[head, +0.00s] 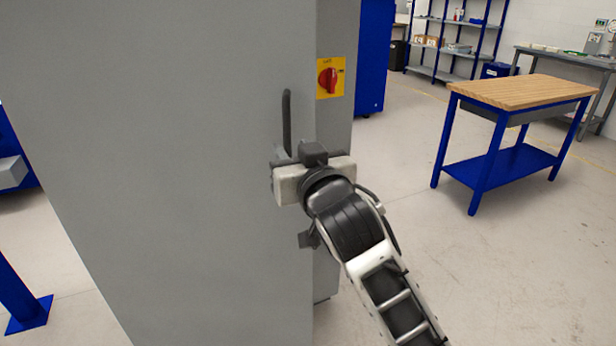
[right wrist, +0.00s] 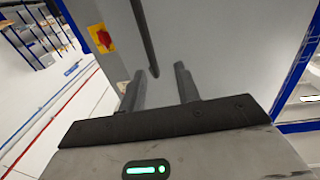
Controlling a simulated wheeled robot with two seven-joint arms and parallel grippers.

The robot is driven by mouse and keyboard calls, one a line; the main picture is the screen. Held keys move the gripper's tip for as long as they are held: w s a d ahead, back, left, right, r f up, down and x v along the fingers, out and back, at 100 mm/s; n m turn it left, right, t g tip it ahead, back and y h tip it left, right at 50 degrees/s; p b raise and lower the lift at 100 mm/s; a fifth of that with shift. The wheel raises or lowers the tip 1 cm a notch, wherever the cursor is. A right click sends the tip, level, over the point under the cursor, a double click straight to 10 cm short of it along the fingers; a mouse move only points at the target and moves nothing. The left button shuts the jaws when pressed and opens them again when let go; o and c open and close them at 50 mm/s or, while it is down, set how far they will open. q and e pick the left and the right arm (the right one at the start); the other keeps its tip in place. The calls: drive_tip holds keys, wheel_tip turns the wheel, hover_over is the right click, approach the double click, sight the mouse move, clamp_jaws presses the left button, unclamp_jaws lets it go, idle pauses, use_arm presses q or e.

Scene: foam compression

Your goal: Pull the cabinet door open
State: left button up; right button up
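The grey cabinet door (head: 190,150) fills the left half of the head view and shows behind the fingers in the right wrist view (right wrist: 220,60). Its dark vertical handle (head: 287,115) is near the door's right edge. My right gripper (head: 281,158) is at the handle's lower end; the wrist partly hides its fingers in the head view. In the right wrist view the two fingers (right wrist: 160,80) stand apart. The handle's lower end (right wrist: 150,55) shows between them, nearer the left finger. I cannot tell whether they touch it. My left gripper is not in view.
A red switch on a yellow plate (head: 330,77) is right of the handle. A wooden-topped blue workbench (head: 520,92) stands at right. Blue shelving (head: 450,45) and a grey table (head: 570,58) are behind. Floor between cabinet and workbench is clear.

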drive_tip(key=a+p+v, duration=0.1)
drive_tip(key=v, duration=0.8)
drive_tip(key=shift+s, duration=0.4)
idle(0.4)
